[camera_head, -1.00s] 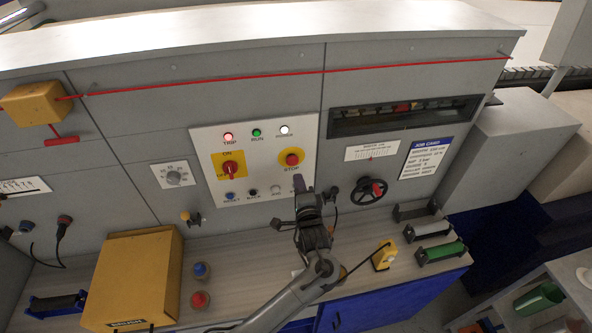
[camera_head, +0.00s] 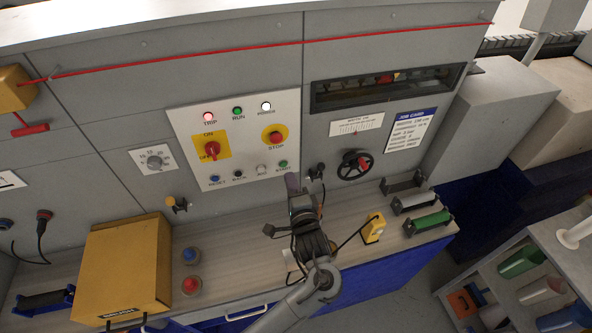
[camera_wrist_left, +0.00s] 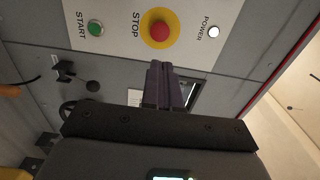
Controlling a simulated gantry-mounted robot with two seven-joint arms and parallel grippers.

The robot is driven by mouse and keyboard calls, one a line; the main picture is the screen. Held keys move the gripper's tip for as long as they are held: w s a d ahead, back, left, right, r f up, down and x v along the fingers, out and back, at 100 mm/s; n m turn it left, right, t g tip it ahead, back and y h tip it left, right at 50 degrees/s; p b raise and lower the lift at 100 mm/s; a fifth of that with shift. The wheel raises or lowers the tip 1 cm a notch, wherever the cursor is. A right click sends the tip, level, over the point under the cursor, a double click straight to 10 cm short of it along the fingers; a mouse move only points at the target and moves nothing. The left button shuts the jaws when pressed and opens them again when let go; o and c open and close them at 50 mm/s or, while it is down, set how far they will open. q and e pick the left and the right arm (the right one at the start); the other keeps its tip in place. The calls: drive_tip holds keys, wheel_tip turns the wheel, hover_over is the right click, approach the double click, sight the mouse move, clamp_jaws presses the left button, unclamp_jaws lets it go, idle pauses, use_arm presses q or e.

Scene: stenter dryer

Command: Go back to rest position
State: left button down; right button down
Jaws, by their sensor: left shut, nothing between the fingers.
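My left gripper (camera_head: 293,184) is in front of the lower edge of the control panel, near the START button (camera_head: 283,164). In the left wrist view its purple-grey fingers (camera_wrist_left: 164,84) are together with nothing between them, and they point toward the panel below the red STOP button (camera_wrist_left: 159,30). The fingers appear apart from the panel. The white panel (camera_head: 262,118) also bears a red rotary switch (camera_head: 212,150) and a row of small buttons. The TRIP lamp (camera_head: 208,116) shows pale red and the POWER lamp (camera_head: 266,106) white. My right gripper does not show.
The bench below holds a yellow box (camera_head: 125,270), blue and red knobs, a yellow device (camera_head: 373,229) and a green roller (camera_head: 428,221). A black handwheel (camera_head: 355,165) juts out right of the panel. A red cord (camera_head: 240,53) runs above. A shelf (camera_head: 470,275) stands at lower right.

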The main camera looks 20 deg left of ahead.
use_arm(q)
drive_tip(key=s+a+f+m+g+h+p, duration=0.1)
drive_tip(key=s+a+f+h+p, duration=0.1)
drive_tip(key=s+a+f, duration=0.35)
drive_tip(key=s+a+f+g+h+p, duration=0.1)
drive_tip(key=s+a+f+g+p, duration=0.1)
drive_tip(key=s+f, duration=0.65)
drive_tip(key=s+d+r+n+g+h, duration=0.2)
drive_tip(key=s+n, duration=0.1)
drive_tip(key=s, duration=0.3)
drive_tip(key=s+d+r+n+g+h+p, duration=0.1)
drive_tip(key=s+r+n+g+h, duration=0.1)
drive_tip(key=s, duration=0.4)
drive_tip(key=s+d+r+n+g+h+p, duration=0.1)
drive_tip(key=s+d+r+n+g+h, duration=0.1)
drive_tip(key=s, duration=0.5)
drive_tip(key=shift+d+r+n+g+h, duration=0.3)
drive_tip(key=shift+r+n+g+h, duration=0.4)
drive_tip(key=shift+n+h, duration=0.45)
drive_tip(key=shift+s+f, duration=0.1)
